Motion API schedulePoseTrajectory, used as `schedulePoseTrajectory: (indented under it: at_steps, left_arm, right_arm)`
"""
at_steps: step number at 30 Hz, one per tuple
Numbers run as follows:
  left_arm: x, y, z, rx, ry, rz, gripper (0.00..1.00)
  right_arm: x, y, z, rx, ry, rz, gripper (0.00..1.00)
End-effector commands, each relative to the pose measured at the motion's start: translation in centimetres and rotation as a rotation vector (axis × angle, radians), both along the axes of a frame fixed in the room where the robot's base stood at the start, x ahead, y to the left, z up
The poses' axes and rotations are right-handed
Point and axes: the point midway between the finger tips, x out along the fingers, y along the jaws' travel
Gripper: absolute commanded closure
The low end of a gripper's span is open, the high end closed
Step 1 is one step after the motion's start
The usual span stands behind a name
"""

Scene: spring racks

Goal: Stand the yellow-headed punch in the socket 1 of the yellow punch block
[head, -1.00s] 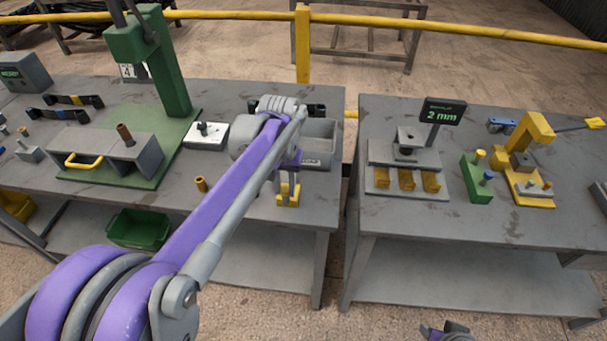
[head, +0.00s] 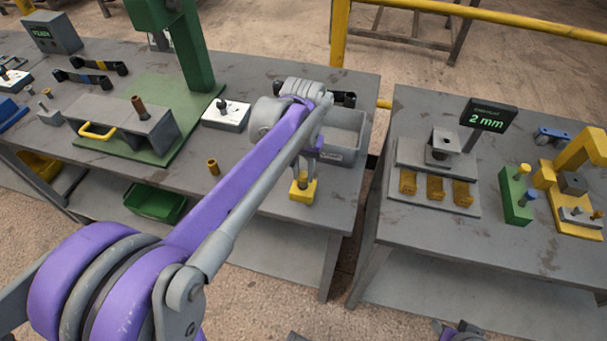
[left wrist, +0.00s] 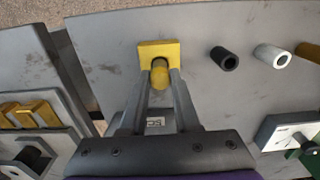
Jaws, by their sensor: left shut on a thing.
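My left gripper (head: 303,178) is over the yellow block (head: 302,192) near the front right of the left table. In the left wrist view, the fingers (left wrist: 160,74) are shut on a yellow round-headed piece, which looks like the yellow-headed punch (left wrist: 160,67). The yellow block (left wrist: 158,48) lies right behind it. The punch's lower end is hidden, so I cannot tell whether it sits in a socket. My right gripper cannot be made out; only bits of my right arm show at the bottom edge.
A green block (head: 517,200) with a yellow-headed and a blue-headed peg stands on the right table beside a yellow press frame (head: 585,170). A grey bin (head: 345,140) is behind my gripper. A dark sleeve (left wrist: 223,59) and a white sleeve (left wrist: 270,55) stand near the yellow block.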

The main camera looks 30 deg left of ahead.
Motion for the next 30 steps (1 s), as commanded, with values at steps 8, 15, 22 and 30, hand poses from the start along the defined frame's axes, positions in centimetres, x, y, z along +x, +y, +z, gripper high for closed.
schedulePoseTrajectory:
  at_steps: [8, 15, 22, 30]
  left_arm:
    - [-0.02, -0.02, -1.19, 0.0, 0.0, 0.0, 1.0]
    - [-0.02, -0.01, -1.6, 0.0, 0.0, 0.0, 0.68]
    - [-0.02, -0.01, -1.5, 0.0, 0.0, 0.0, 0.4]
    - [-0.01, 0.0, -1.13, 0.0, 0.0, 0.0, 0.4]
  right_arm:
    - [-0.02, 0.0, -0.11, 0.0, 0.0, 0.0, 0.61]
    - [-0.07, 0.0, -0.38, 0.0, 0.001, 0.0, 0.61]
    - [-0.05, 0.0, -0.3, 0.0, 0.001, 0.0, 0.61]
    - [-0.01, 0.0, -0.06, 0.0, 0.0, 0.0, 0.61]
